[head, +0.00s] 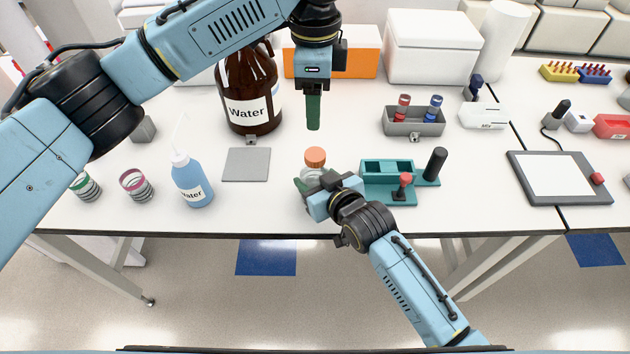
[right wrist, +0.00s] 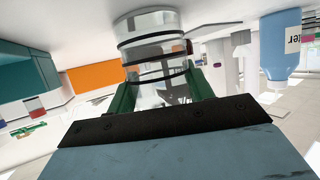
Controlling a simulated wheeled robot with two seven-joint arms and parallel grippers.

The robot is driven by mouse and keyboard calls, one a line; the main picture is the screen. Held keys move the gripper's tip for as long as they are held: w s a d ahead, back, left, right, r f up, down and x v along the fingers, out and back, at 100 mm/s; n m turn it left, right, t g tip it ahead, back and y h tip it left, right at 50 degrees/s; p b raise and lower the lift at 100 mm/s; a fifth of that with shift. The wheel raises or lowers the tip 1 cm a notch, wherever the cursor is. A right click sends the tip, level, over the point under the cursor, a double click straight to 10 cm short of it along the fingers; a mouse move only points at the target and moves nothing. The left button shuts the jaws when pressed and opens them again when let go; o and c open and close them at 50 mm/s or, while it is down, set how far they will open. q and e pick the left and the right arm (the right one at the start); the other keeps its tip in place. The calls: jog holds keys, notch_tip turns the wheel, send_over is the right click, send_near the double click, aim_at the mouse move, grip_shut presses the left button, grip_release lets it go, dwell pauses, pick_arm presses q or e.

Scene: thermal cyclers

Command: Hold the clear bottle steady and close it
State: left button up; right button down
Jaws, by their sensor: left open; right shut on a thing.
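The clear bottle (head: 311,175) stands upright on the white bench, front middle. An orange cap (head: 315,156) sits at its top; I cannot tell how tightly it is seated. My right gripper (head: 308,186) is shut on the bottle's side. In the right wrist view the clear bottle (right wrist: 150,50), with dark bands, is between the green fingers of my right gripper (right wrist: 160,93); that picture is upside down and the cap is out of view. My left gripper (head: 313,112) is open and empty, pointing down above the cap and apart from it. Its fingers overlap in the head view.
A blue wash bottle (head: 192,182) and grey pad (head: 246,164) are left of the bottle. A teal rack (head: 388,170) stands close on its right. A large brown water bottle (head: 248,90) is behind. A grey tube holder (head: 413,122) is at back right.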

jog(key=c, duration=0.5)
grip_release()
jog(key=shift+s, duration=0.1)
jog(key=p+v, duration=0.1)
jog(key=v, duration=1.2)
jog(key=shift+r, duration=0.1)
